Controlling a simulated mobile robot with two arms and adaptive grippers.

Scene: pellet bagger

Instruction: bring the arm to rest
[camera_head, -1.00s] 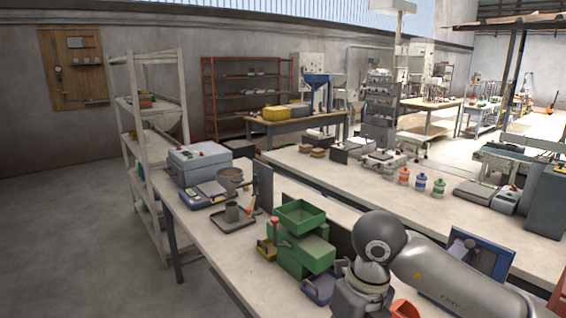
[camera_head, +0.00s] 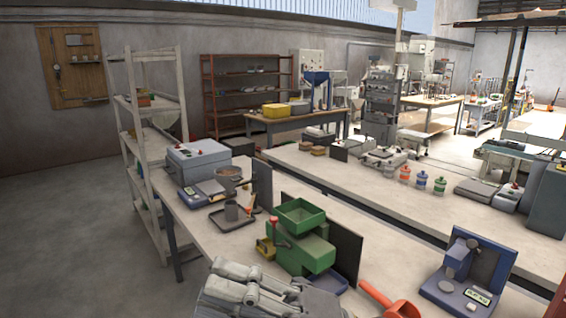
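My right gripper (camera_head: 222,284) is low in the head view, at the bottom edge left of centre. Its grey finger links lie over the front of the near bench (camera_head: 230,255), just in front of the green pellet machine (camera_head: 302,247). I see nothing held in it, but its fingertips are too unclear to tell whether it is open or shut. Part of the gripper is cut off by the frame's lower edge. My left gripper is not in view.
An orange scoop (camera_head: 398,307) and a blue device with a display (camera_head: 470,272) are to the right. A white shelf rack (camera_head: 131,110) is at left.

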